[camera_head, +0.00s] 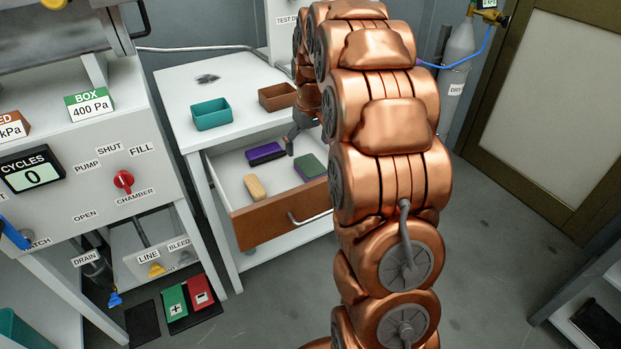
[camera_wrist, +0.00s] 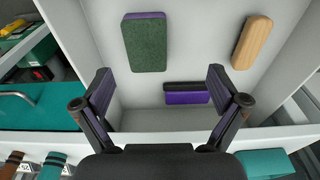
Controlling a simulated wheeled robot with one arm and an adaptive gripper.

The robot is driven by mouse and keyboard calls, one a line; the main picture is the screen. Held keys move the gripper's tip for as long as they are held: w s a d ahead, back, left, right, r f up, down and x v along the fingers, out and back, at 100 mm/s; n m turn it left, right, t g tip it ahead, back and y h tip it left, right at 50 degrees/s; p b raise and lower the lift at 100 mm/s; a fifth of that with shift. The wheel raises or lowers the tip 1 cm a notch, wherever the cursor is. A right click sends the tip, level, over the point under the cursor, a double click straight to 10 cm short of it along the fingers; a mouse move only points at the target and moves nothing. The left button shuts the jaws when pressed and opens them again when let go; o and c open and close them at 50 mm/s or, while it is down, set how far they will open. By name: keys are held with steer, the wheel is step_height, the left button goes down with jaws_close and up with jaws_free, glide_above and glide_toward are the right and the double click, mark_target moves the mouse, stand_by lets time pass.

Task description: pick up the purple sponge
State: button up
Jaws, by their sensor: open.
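The purple sponge (camera_head: 265,152), with a dark top layer, lies in the open drawer (camera_head: 285,219) near its back. In the wrist view the sponge (camera_wrist: 187,98) lies near the drawer wall at the bottom. My gripper (camera_head: 291,147) is above the drawer, just right of the sponge in the head view. In the wrist view my gripper (camera_wrist: 160,78) is open and empty, its fingers spread either side, with the sponge between them in the picture, nearer the right finger. My arm hides part of the drawer's right side in the head view.
A green-topped block with a purple edge (camera_head: 310,167) and a tan block (camera_head: 255,187) share the drawer. A teal bin (camera_head: 211,114) and a brown bin (camera_head: 277,97) stand on the white table (camera_head: 176,92) above. The drawer walls (camera_wrist: 293,62) bound the space.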

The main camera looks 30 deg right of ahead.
mark_target(310, 165)
steer(key=d+f, duration=0.1)
steer(key=w+d+f, duration=0.1)
steer(key=shift+w+d+f+b, duration=0.25)
steer(key=shift+w+d+b, duration=0.05)
steer(key=shift+b, duration=0.05)
steer(key=shift+w+a+f, duration=0.1)
steer(key=shift+w+f, duration=0.05)
steer(key=shift+f, duration=1.1)
steer(key=shift+w+f, duration=0.15)
steer(key=shift+f, duration=1.1)
steer(key=shift+w+a+f, duration=0.1)
steer(key=shift+w+f, duration=0.05)
steer(key=shift+f, duration=1.1)
steer(key=c, duration=0.8)
